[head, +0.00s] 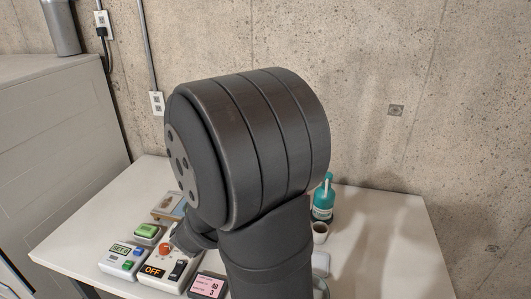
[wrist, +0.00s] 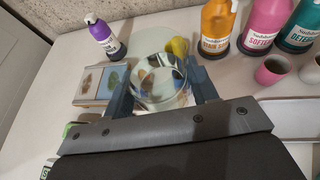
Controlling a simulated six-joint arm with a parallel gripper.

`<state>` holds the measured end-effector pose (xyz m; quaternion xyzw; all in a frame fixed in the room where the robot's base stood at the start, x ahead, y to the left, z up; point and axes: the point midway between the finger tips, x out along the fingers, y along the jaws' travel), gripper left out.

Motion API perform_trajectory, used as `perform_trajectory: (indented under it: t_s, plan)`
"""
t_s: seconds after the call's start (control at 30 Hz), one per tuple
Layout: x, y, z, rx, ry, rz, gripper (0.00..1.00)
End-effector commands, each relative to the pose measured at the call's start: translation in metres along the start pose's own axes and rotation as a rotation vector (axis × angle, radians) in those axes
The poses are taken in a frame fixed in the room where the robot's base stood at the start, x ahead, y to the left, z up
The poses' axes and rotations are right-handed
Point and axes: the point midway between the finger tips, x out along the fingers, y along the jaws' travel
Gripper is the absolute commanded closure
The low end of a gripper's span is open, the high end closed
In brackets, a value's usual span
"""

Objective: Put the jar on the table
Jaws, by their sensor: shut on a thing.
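A clear glass jar (wrist: 158,88) shows in the wrist view between the two fingers of my gripper (wrist: 160,92). My gripper is shut on the jar. The glass is see-through, with coloured patches showing through it. I cannot tell whether its base touches the white table (wrist: 58,125). In the head view the table (head: 385,245) runs along the concrete wall. My dark arm fills the middle of that view and hides my gripper and the jar.
Past the jar are a yellow rounded thing (wrist: 178,46) and a purple pump bottle (wrist: 103,42). At right stand orange (wrist: 215,28), pink (wrist: 262,28) and teal (wrist: 298,32) bottles, cups (wrist: 271,71) and a white tray (wrist: 288,120). Control boxes (head: 153,271) line the front left.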

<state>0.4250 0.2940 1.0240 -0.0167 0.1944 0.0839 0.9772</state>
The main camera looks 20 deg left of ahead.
Motion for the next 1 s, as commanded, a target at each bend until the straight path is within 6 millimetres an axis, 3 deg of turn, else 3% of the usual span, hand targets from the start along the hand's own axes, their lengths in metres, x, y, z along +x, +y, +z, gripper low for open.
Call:
perform_trajectory:
  t_s: [0.17,0.53,1.0]
  plan:
    - [0.0,0.008,0.01,-0.013,-0.003,0.036,0.76]
    - [-0.013,0.059,0.074,-0.148,-0.004,0.352,0.76]
    - [-0.025,0.066,0.096,-0.2,0.0,0.475,0.76]
